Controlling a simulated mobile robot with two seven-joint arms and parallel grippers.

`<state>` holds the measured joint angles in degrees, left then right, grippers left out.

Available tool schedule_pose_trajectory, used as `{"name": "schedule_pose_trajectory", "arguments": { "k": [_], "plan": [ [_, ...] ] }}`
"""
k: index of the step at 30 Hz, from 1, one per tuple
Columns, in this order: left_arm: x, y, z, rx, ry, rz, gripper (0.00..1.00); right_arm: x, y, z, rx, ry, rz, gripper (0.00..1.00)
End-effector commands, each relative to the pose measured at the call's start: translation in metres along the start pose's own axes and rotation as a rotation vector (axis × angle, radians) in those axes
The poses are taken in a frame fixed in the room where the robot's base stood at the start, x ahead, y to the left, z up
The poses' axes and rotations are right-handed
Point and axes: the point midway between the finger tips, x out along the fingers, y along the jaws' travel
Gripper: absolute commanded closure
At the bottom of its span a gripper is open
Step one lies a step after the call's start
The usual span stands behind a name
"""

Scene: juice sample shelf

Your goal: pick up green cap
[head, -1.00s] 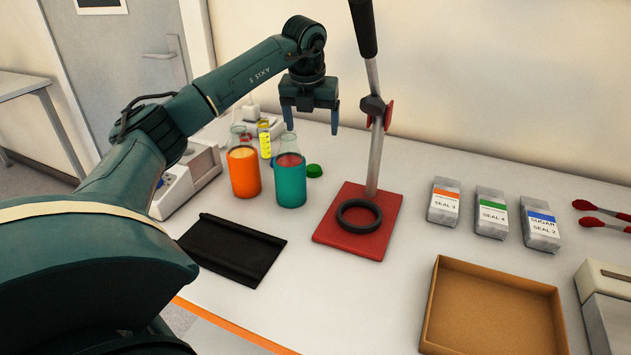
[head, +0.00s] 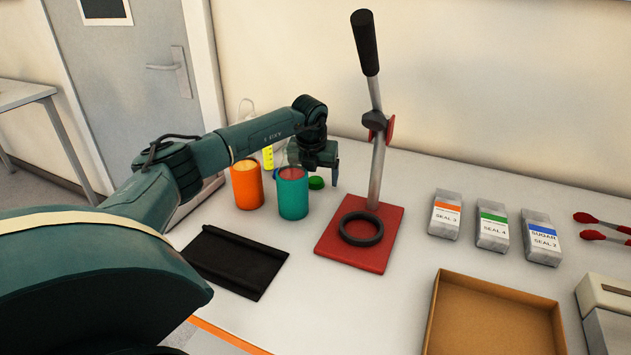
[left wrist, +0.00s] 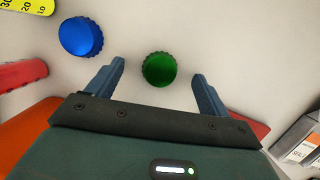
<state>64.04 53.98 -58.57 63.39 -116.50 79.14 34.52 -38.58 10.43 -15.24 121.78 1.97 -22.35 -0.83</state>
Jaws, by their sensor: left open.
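The green cap (head: 316,183) lies on the white table, just right of the teal-sleeved flask (head: 293,196). In the left wrist view the green cap (left wrist: 159,69) sits in the gap between the fingertips, with space on both sides. My left gripper (head: 316,172) is low behind the teal flask, close over the cap. Its two fingers are spread and hold nothing; the left finger is partly hidden in the head view. In the left wrist view the left gripper (left wrist: 158,74) points at the table. A blue cap (left wrist: 81,36) lies left of the fingers. My right gripper is not in view.
An orange flask (head: 247,187) stands left of the teal one. A red press base (head: 335,246) with a tall lever is to the right. A yellow cylinder (head: 268,158) stands behind. A black tray (head: 235,262) and an empty brown box (head: 495,288) are in front.

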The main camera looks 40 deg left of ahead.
Motion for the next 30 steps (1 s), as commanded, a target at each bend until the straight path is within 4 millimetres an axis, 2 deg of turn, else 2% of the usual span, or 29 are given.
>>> {"name": "schedule_pose_trajectory", "arguments": {
  "k": [8, 25, 30],
  "plan": [
    [0.0028, -0.0002, 0.0001, 0.001, -0.001, 0.0, 0.21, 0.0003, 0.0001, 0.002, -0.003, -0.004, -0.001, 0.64],
    [0.0023, -0.0001, 0.0002, 0.0, -0.001, -0.001, 0.67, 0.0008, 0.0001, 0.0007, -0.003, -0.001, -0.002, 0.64],
    [0.0022, -0.0001, 0.0003, 0.0, -0.001, -0.001, 0.68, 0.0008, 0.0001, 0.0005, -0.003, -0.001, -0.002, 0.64]
  ]
}}
